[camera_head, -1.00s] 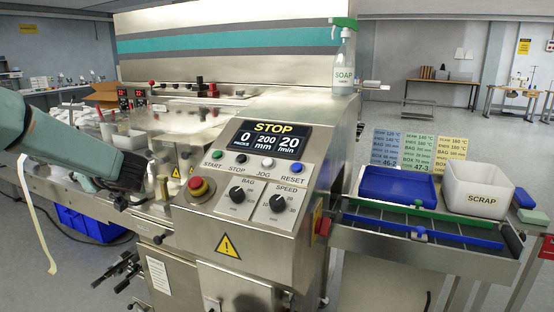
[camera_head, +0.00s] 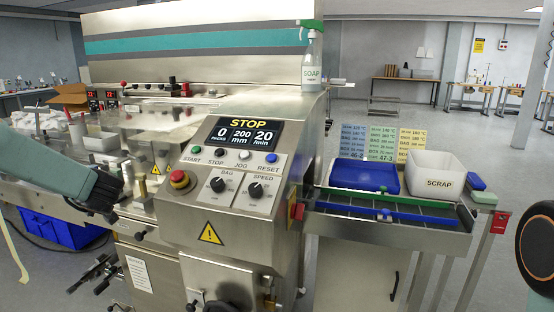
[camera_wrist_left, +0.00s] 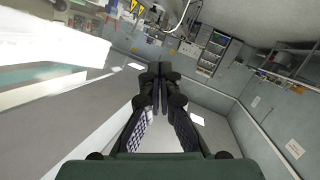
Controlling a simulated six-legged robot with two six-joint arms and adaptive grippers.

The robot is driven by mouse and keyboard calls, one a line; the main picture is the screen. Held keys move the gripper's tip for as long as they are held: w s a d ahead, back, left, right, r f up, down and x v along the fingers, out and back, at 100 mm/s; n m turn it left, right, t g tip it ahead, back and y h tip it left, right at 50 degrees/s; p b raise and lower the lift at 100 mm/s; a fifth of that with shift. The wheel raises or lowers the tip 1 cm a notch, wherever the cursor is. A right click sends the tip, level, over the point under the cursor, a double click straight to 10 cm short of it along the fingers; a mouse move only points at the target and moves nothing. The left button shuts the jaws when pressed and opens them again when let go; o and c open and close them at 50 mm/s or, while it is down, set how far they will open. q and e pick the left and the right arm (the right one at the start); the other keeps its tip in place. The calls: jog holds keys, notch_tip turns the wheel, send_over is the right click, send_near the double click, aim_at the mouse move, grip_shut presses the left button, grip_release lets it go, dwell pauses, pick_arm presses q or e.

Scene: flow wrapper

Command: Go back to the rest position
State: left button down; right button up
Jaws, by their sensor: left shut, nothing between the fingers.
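My left arm comes in from the left in the head view. Its dark gripper (camera_head: 106,196) hangs in front of the left part of the flow wrapper (camera_head: 225,215), left of the red emergency stop button (camera_head: 179,179). In the left wrist view the fingers (camera_wrist_left: 159,72) are together, with nothing between them. My right gripper is in neither view.
The panel display (camera_head: 242,133) reads STOP. A blue tray (camera_head: 357,191) and the white scrap bin (camera_head: 436,190) stand on the side table at right. A soap bottle (camera_head: 312,72) stands on the machine. A blue crate (camera_head: 62,230) is on the floor at left.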

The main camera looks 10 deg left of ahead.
pick_arm(q)
jog(key=s+d+f+m+t+h, duration=0.1)
jog(key=d+f+m+h, duration=0.4)
jog(key=d+f, duration=0.6)
jog(key=s+d+f+m+t+h, duration=0.2)
jog(key=d+f+m+h, duration=0.3)
jog(key=d+f, duration=0.65)
jog(key=s+d+f+m+g+h, duration=0.2)
jog(key=s+d+f, duration=0.2)
jog(key=s+d, duration=0.3)
jog(key=s+d+f+m+g+h, duration=0.1)
jog(key=s+d+f+m+g, duration=0.1)
jog(key=s+d+f, duration=0.5)
jog(key=s+d+f+m+g, duration=0.1)
jog(key=s+g, duration=0.1)
jog(key=s, duration=0.8)
jog(key=s+d+f+m+g, duration=0.2)
jog(key=s+g, duration=0.1)
jog(key=s, duration=0.6)
jog(key=shift+s+h, duration=0.4)
